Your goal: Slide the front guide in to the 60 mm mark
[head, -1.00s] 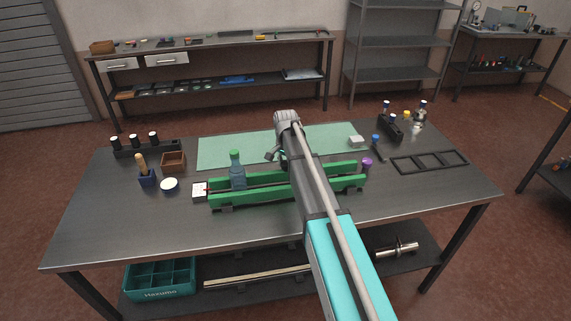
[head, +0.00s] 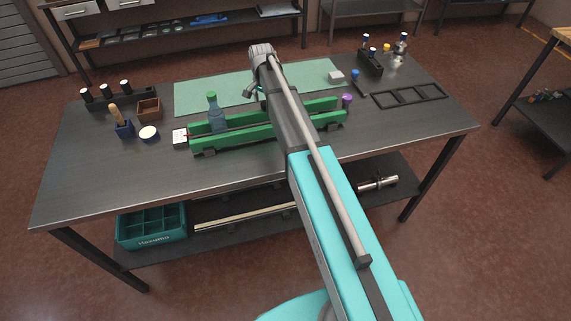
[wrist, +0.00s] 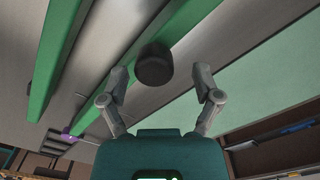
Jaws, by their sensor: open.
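Two long green guide rails lie along the bench: the near rail (head: 270,134) and the far rail (head: 318,105). A bottle with a green cap (head: 216,117) stands between them near the left end. My gripper (head: 257,97) is beyond the far rail, partly hidden by my arm. In the wrist view, the near rail (wrist: 55,60) is at left and the far rail (wrist: 128,67) runs beside a black round knob (wrist: 154,68). My open fingers (wrist: 160,80) are on either side of the knob, apart from it. The scale marks cannot be read.
A green mat (head: 200,92) lies behind. A wooden box (head: 149,110) and black frame (head: 410,96) flank them. The bench front is clear.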

